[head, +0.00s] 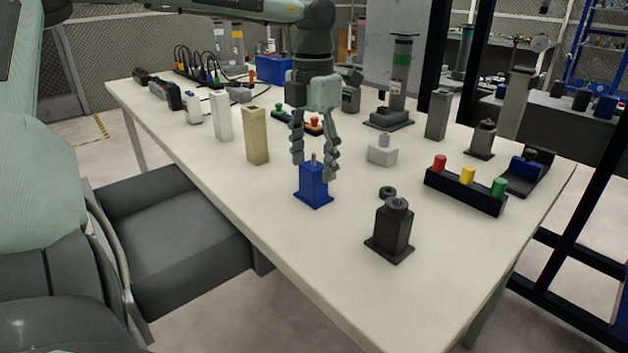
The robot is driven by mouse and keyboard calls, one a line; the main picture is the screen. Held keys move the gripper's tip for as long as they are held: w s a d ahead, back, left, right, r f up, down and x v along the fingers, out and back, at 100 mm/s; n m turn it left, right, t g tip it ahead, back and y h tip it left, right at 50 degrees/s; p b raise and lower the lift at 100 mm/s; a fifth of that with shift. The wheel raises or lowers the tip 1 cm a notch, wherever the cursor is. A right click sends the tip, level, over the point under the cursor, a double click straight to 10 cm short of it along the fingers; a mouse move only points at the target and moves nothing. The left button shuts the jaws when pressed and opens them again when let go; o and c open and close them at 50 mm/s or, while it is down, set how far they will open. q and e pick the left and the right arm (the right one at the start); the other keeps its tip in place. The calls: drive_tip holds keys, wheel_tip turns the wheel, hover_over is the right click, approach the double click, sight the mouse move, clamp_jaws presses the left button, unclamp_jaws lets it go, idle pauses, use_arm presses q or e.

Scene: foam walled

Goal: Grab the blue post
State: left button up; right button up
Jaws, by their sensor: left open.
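The blue post (313,187) stands upright on the white table, on a flat blue base, with a small grey peg on top. My left gripper (314,170) points down from above, with its two fingers spread at either side of the post's upper end. The grey peg shows between the fingers. The right finger hangs in front of or beside the post's top right edge; I cannot tell if it touches. My right gripper is not in view.
A dark grey post (391,230) stands nearer on the right, with a small black ring (387,193) behind it. A beige post (256,135) and a white post (221,117) stand to the left. A black block with coloured buttons (465,192) lies right.

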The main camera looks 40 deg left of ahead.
use_arm(q)
wheel_tip(320, 180, down, 2)
drive_tip(key=shift+f, duration=0.1)
drive_tip(key=c, duration=1.3)
drive_tip(key=shift+c, duration=0.2)
